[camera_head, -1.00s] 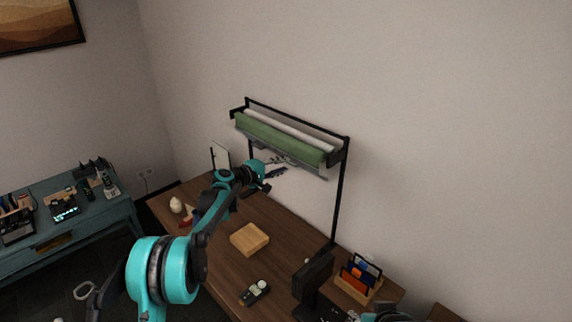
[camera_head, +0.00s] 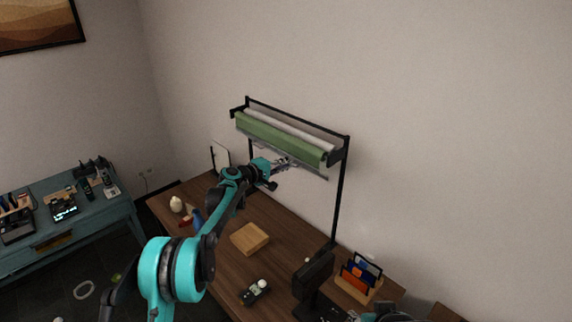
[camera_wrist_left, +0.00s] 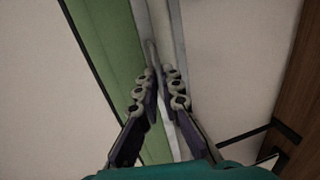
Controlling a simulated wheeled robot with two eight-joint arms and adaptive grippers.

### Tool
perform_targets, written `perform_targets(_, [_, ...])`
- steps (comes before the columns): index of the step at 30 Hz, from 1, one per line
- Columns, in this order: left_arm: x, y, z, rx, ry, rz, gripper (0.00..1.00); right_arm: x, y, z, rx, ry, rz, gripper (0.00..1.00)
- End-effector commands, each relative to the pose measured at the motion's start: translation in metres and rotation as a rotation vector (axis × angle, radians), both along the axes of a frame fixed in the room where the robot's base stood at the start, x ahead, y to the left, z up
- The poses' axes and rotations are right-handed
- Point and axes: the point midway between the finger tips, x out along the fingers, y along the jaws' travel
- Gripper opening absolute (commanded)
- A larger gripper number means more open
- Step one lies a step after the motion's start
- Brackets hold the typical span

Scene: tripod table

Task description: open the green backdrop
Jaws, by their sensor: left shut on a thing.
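The green backdrop (camera_head: 270,138) is a roll at the top of a black stand, with a pale roll behind it. A thin grey bar (camera_head: 315,173) runs along its lower edge. In the left wrist view the green cloth (camera_wrist_left: 112,45) lies left of the fingers and the pale bar (camera_wrist_left: 178,40) runs up between them. My left gripper (camera_head: 284,162) is at the bar, just below the green roll; it also shows in the left wrist view (camera_wrist_left: 160,85), shut on the bar. The exact contact is partly hidden by the fingers. My right gripper is not clearly visible.
The black stand (camera_head: 341,200) rises from the wooden table (camera_head: 285,235). A wooden box (camera_head: 249,238), a small device (camera_head: 255,291) and a card holder (camera_head: 358,280) stand on the table. The wall (camera_head: 440,150) is close behind the stand.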

Motion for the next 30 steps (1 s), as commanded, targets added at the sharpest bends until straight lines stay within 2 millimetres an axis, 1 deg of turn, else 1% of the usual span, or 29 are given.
perform_targets(5, [0.000,0.000,-0.032,0.001,0.000,0.000,0.00,0.000,0.000,-0.019,0.000,0.000,0.000,0.40])
perform_targets(8, [0.000,0.000,-0.060,0.001,0.000,-0.001,0.00,0.000,0.000,-0.034,0.000,0.000,0.000,0.40])
perform_targets(11, [0.000,0.000,-0.094,0.001,0.000,-0.001,0.00,0.000,0.000,-0.052,0.000,0.000,0.000,0.40])
perform_targets(12, [0.000,0.000,-0.109,0.001,0.000,-0.001,0.00,0.000,0.000,-0.060,0.000,0.000,0.000,0.40])
perform_targets(21, [0.000,0.000,-0.217,0.001,0.000,-0.001,0.00,0.000,0.000,-0.116,0.000,0.000,0.000,0.40])
perform_targets(27, [0.000,0.000,-0.279,0.001,0.000,-0.001,0.00,0.000,0.000,-0.148,0.000,0.000,0.000,0.40])
perform_targets(30, [0.000,0.000,-0.304,0.001,0.000,-0.001,0.00,0.000,0.000,-0.161,0.000,0.000,0.000,0.40])
